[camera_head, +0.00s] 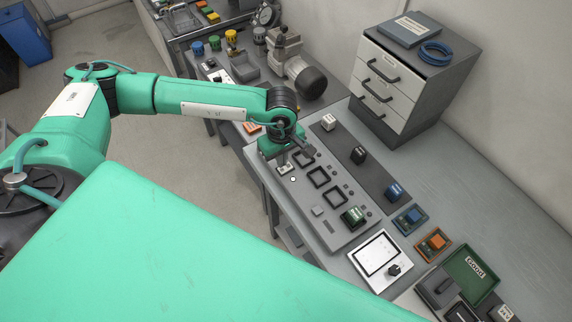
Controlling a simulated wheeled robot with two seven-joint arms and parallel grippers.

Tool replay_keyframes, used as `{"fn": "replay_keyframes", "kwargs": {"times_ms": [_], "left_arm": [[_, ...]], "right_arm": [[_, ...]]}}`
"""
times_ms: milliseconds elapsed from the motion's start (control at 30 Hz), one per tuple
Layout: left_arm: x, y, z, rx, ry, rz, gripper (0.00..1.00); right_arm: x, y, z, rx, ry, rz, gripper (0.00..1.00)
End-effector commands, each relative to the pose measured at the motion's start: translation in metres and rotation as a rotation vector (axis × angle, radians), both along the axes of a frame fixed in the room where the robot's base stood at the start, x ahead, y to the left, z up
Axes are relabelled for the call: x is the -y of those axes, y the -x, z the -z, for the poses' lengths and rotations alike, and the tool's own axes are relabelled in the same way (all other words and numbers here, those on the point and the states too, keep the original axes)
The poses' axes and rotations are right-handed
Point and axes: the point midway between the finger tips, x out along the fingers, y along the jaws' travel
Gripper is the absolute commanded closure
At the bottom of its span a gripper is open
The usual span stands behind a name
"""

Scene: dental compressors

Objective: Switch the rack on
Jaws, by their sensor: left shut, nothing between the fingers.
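The rack (333,205) appears to be the grey panel lying on the workbench, with a row of dark square frames and small round and square controls. A small pale switch-like part (285,169) sits near its far left end. My left gripper (284,160) is shut and empty, pointing down over that end of the panel, close to the pale part. I cannot tell whether it touches it. The wrist hides the panel's far left corner. My right gripper is out of view.
A dark strip (372,170) with white, black and blue blocks lies right of the panel. A drawer cabinet (388,80) stands behind. A motor-like machine (300,75) is at the back. A white plate (381,260), small trays and a green bin (472,273) lie nearer.

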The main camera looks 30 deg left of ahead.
Motion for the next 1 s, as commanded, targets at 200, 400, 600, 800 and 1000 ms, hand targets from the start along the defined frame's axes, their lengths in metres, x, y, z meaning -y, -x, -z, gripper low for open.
{"fn": "replay_keyframes", "kwargs": {"times_ms": [200, 400, 600, 800, 1000], "left_arm": [[0.000, 0.000, -0.020, 0.001, 0.001, 0.000, 1.00], [0.000, 0.000, -0.036, 0.000, 0.000, 0.000, 1.00], [0.000, 0.000, -0.046, 0.000, 0.000, -0.001, 1.00], [0.000, 0.000, -0.046, 0.000, 0.000, -0.001, 1.00], [0.000, 0.000, -0.045, 0.000, 0.000, -0.001, 1.00]], "right_arm": [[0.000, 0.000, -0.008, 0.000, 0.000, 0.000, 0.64], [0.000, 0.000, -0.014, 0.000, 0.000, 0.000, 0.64], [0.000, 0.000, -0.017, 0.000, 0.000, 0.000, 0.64], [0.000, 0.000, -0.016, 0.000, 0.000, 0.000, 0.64], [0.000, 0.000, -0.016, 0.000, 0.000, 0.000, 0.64]]}}
